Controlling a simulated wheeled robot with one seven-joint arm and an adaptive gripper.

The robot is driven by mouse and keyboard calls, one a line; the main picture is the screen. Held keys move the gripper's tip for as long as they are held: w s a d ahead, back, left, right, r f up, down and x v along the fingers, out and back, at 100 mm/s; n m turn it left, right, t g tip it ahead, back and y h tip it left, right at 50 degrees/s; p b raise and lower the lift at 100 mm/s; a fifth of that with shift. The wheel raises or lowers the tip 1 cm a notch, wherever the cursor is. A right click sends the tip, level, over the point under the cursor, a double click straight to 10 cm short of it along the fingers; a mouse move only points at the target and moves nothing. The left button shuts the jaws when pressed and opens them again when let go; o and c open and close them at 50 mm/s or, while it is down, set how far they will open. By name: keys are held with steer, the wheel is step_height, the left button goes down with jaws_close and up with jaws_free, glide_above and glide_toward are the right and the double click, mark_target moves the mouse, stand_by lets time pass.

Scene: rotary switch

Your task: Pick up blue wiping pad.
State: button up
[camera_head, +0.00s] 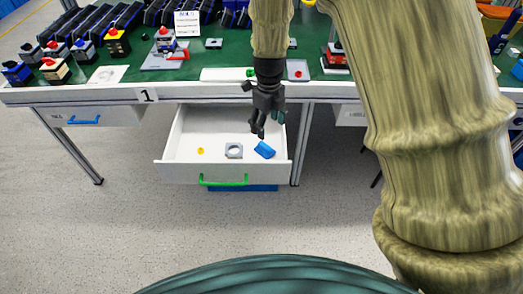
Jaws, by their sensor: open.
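The blue wiping pad (265,150) lies in the right part of the open white drawer (178,172). It sits at a slant on the drawer floor. My gripper (260,132) is open and empty, pointing down just above and slightly left of the pad. The fingers appear apart from the pad, though the exact height between them is hard to tell. My arm comes down from the top of the view and hides part of the table behind it.
The drawer also holds a grey square part with a round hole (233,151) and a small yellow piece (200,151). Its front has a green handle (223,182). The green-topped table (130,75) above carries several switches and dark bins. The floor in front is clear.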

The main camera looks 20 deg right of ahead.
mark_target(265, 145)
steer(key=shift+w+f+b, duration=0.2)
steer(key=shift+w+f, duration=0.05)
steer(key=shift+f, duration=0.3)
steer(key=shift+w+f+b, duration=0.2)
steer(key=shift+f, duration=0.3)
steer(key=shift+w+a+f+b, duration=0.1)
steer(key=shift+f+b, duration=0.25)
steer(key=shift+f, duration=2.25)
steer(key=shift+w+a+f+b, duration=0.1)
steer(key=shift+f+b, duration=0.2)
steer(key=shift+f, duration=2.25)
steer(key=c, duration=1.1)
step_height(265, 145, up, 10)
steer(key=shift+p, duration=0.6)
